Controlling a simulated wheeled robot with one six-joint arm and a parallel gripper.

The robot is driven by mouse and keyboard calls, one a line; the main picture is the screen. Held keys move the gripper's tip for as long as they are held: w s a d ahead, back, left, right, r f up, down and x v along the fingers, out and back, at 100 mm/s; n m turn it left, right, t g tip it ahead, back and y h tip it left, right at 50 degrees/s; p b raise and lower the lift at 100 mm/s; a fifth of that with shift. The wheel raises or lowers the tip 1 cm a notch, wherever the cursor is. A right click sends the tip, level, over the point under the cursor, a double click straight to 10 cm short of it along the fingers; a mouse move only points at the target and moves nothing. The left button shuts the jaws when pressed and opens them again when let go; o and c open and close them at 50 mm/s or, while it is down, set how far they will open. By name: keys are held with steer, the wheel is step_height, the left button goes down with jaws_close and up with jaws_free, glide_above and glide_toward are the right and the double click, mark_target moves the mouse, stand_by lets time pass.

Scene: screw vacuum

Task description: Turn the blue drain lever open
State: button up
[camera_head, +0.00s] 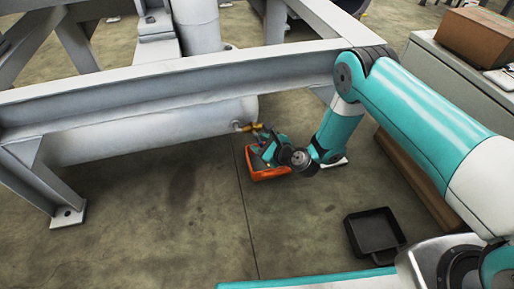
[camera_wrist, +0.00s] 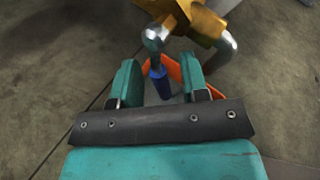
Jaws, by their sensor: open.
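The drain lever's blue handle (camera_wrist: 161,85) shows in the wrist view between the two teal fingers of my gripper (camera_wrist: 160,78), with gaps visible at both sides. My gripper is open and not closed on it. A bent metal rod (camera_wrist: 154,42) joins the handle to the brass valve (camera_wrist: 198,22). A curved metal spout (camera_wrist: 228,55) comes off the valve at the right. In the head view the brass valve (camera_head: 250,127) sits at the end of the grey tank, and my gripper (camera_head: 262,148) is close beside it. The blue handle cannot be made out there.
An orange container (camera_head: 270,174) stands on the floor below my gripper. The grey tank (camera_head: 160,131) lies under a grey steel beam (camera_head: 180,87). A black tray (camera_head: 375,232) is on the floor at right. The floor at front left is clear.

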steer(key=shift+b+x, duration=0.3)
steer(key=shift+x, duration=0.75)
jaws_close()
steer(key=d+n+h+p, duration=0.1)
steer(key=p, duration=0.3)
steer(key=shift+w+d+r+n+h, duration=0.1)
steer(key=shift+r+n+h, duration=0.05)
steer(key=shift+n+h, duration=0.25)
